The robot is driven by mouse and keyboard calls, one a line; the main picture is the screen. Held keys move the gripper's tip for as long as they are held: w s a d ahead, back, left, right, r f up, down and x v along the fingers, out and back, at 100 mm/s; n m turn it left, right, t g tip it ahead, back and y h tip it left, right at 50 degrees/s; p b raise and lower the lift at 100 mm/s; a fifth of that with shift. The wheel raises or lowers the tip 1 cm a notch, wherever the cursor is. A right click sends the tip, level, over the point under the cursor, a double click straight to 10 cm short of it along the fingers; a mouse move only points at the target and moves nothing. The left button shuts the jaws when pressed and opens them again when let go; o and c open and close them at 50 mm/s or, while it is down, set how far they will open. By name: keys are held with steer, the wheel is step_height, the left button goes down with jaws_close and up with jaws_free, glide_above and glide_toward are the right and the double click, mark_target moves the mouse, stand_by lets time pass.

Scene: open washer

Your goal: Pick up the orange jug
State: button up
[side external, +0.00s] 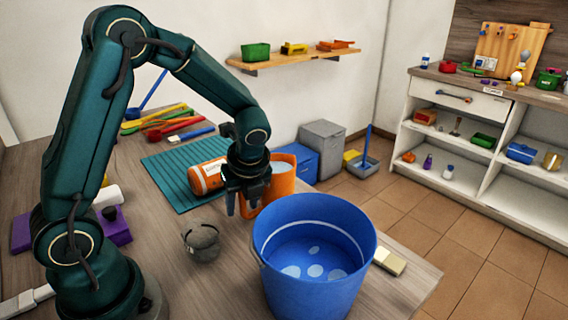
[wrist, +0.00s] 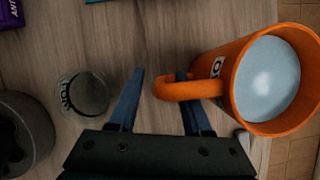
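The orange jug (side external: 288,178) stands on the wooden table behind my gripper (side external: 243,208) in the side view. In the wrist view the orange jug (wrist: 215,80) is at the right, its pale round inside showing and its handle pointing left. My gripper (wrist: 159,74) is open, its two blue fingers apart. The handle crosses over the right finger in the picture; I cannot tell whether they touch or whether that finger is inside the handle loop. The jug is partly hidden by my gripper in the side view.
A large blue bucket (side external: 314,285) stands in front of the jug. A small dark glass cup (side external: 202,243) is to the left. An orange container with a white label (side external: 205,178) lies on a teal mat (side external: 165,163). A sponge (side external: 389,261) lies right of the bucket.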

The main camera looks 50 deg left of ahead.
jaws_close()
stand_by(1.2)
